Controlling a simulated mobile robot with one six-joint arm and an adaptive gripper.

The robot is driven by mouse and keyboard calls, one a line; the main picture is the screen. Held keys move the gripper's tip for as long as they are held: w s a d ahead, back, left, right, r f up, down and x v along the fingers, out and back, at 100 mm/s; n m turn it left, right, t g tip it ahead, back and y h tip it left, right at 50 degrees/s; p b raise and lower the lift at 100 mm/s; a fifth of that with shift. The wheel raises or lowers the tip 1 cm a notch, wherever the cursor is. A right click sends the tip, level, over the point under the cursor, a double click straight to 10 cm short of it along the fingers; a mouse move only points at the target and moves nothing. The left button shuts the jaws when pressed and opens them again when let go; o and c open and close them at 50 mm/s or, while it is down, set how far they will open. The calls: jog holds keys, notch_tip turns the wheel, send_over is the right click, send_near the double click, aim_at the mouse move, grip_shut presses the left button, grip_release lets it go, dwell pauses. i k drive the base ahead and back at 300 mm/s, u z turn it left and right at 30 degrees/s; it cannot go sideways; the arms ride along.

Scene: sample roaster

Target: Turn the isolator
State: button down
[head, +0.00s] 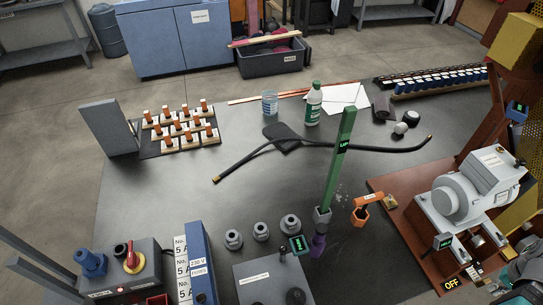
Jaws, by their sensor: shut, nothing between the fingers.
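A rotary isolator with a red handle (132,258) on a yellow plate sits on a dark grey box (147,274) at the lower left. The handle's exact setting is too small to read. A small red light shows on the box's front. Part of my arm, grey and teal, enters at the lower right corner, far from the isolator. My gripper's fingers do not show in this view.
A blue binder-like block (198,262) marked 230 V stands right of the isolator box. A tall green post (340,160), a dark cable and a grey machine (465,196) on a brown board stand further right. An OFF sign (450,284) shows at lower right.

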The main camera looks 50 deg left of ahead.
aim_at(133, 260)
jog(key=u, duration=3.35)
